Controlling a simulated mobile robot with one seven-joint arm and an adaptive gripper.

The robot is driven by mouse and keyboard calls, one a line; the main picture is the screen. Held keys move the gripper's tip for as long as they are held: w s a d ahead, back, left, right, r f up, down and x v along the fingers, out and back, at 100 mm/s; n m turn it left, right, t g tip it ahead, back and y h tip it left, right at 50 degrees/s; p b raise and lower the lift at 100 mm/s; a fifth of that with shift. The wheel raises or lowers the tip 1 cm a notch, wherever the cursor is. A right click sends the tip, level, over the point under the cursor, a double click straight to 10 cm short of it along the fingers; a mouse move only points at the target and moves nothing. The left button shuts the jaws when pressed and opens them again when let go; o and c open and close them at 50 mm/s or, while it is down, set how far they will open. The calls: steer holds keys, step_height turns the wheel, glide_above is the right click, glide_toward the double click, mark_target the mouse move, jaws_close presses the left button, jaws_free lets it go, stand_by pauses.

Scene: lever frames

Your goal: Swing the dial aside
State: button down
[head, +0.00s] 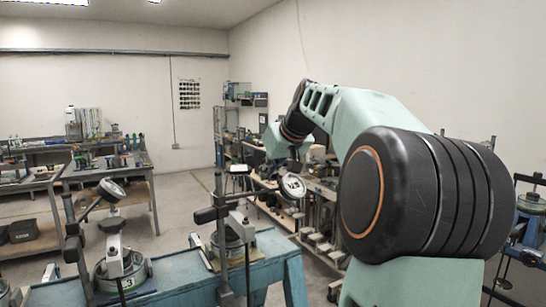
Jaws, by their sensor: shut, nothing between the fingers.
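Two dial stands are on the blue-green bench. The left one has a round dial (111,190) tilted on a thin rod from a dark upright post (76,235). The right one has a round, pale-faced dial (292,186) out to the right of its black clamp (211,214). My arm reaches forward from the right and bends down toward that right dial. My gripper (294,165) is small and dark just above the right dial, shut and empty. I cannot tell whether it touches the dial.
Round pots stand under the dials, a left one (122,275) marked 3 and a right one (232,240). The blue-green bench (180,278) has bare top between them. Cluttered workbenches (85,165) stand behind left. Another stand (531,200) is at the far right.

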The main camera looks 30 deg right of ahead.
steer(key=s, duration=0.1)
steer(key=s+f, duration=0.1)
steer(key=s, duration=0.1)
steer(key=shift+s+a+f, duration=0.2)
steer(key=shift+s, duration=0.05)
steer(key=shift+b, duration=0.35)
steer(key=shift+s+f+b, duration=0.2)
steer(key=shift+b, duration=0.15)
steer(key=s+m+b, duration=0.1)
steer(key=s+m+h+b, duration=0.1)
steer(key=s+m+h, duration=0.1)
steer(key=shift+s+a+r+g+b, duration=0.15)
steer(key=shift+s+a+g+b, duration=0.15)
steer(key=shift+a+b, duration=0.1)
